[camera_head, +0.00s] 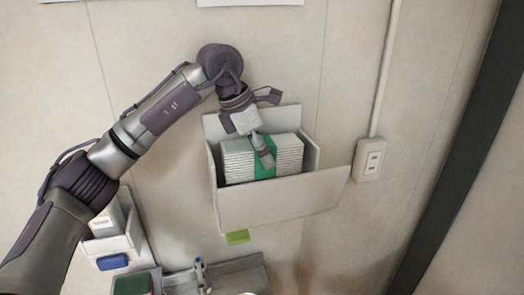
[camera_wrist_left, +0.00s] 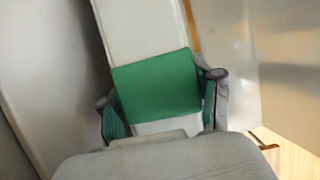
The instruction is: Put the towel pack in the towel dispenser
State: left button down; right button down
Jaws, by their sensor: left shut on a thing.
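The towel pack (camera_head: 238,162) is a white stack of folded towels with a green band around its middle. It is inside the white open-topped towel dispenser (camera_head: 285,199) on the wall, between its side walls. My left gripper (camera_head: 266,157) reaches down from above and is shut on the pack at the band. In the left wrist view the green band (camera_wrist_left: 157,85) lies between the two fingers (camera_wrist_left: 163,105), one at each side. Whether the pack rests on the dispenser's floor is hidden by the front wall. My right gripper is not in view.
A white outlet box (camera_head: 368,159) with a conduit is on the wall to the right. A smaller white holder (camera_head: 112,243) with a blue item (camera_head: 112,262) is at lower left. A green block (camera_head: 238,237) is below the dispenser, near a faucet (camera_head: 200,275). A dark post (camera_head: 450,150) stands at right.

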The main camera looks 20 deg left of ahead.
pick_arm(q)
jog(key=shift+c, duration=0.7)
grip_release()
jog(key=shift+s+r, duration=0.1)
jog(key=shift+o, duration=0.7)
jog(key=shift+r, duration=0.1)
jog(key=shift+r+p, duration=2.05)
jog(key=shift+r, duration=0.7)
jog(key=shift+r+p, duration=0.5)
jog(key=shift+r, duration=0.65)
jog(key=shift+f, duration=0.1)
